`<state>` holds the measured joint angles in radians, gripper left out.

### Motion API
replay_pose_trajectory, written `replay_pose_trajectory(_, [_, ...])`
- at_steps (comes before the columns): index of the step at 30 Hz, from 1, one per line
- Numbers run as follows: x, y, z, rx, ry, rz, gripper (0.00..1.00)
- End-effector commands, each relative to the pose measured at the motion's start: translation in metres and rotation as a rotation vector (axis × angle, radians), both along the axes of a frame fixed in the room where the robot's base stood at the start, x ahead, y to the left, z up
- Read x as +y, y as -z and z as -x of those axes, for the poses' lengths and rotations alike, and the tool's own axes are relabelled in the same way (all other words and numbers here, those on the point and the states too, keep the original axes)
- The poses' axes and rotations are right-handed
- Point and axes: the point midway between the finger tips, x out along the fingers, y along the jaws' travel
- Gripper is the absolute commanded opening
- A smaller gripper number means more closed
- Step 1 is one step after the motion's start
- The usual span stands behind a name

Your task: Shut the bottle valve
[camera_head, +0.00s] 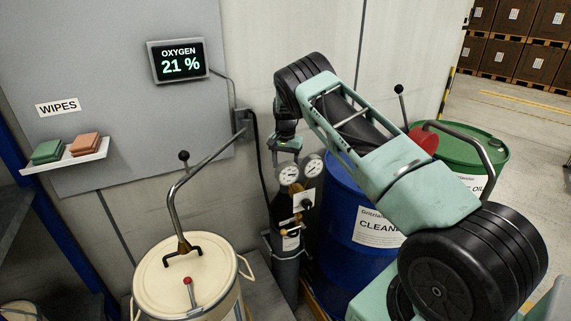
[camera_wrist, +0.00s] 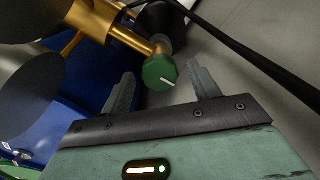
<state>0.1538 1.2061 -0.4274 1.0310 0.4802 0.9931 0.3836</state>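The bottle valve shows in the wrist view as a green faceted knob (camera_wrist: 159,72) with a white line, on a brass stem. My gripper (camera_wrist: 163,84) is open, with one finger on each side of the knob in the picture. I cannot tell whether the fingers touch it or how far away it is. In the head view my gripper (camera_head: 286,148) points down just above the two gauges of the brass regulator (camera_head: 300,198) on the dark gas bottle (camera_head: 286,272). The green knob cannot be made out there.
A blue drum (camera_head: 345,220) stands right of the bottle, partly behind my arm, with a green drum (camera_head: 470,148) beyond. A cream lidded vessel (camera_head: 160,275) with a bent pipe stands left. An oxygen display (camera_head: 179,61) reads 21 %. A dark hose crosses the wrist view.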

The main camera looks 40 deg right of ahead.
Motion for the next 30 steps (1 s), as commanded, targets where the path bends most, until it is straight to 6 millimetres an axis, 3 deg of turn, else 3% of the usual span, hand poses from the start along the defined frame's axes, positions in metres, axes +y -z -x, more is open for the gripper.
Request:
replay_pose_trajectory(7, [0.000,-0.004,-0.001,-0.001,0.001,0.000,0.61])
replay_pose_trajectory(11, [0.000,-0.021,-0.001,-0.004,0.000,0.001,0.61])
replay_pose_trajectory(24, [-0.001,-0.122,-0.001,-0.005,0.001,0.002,0.61])
replay_pose_trajectory(30, [0.000,-0.157,-0.001,-0.003,-0.001,0.001,0.61])
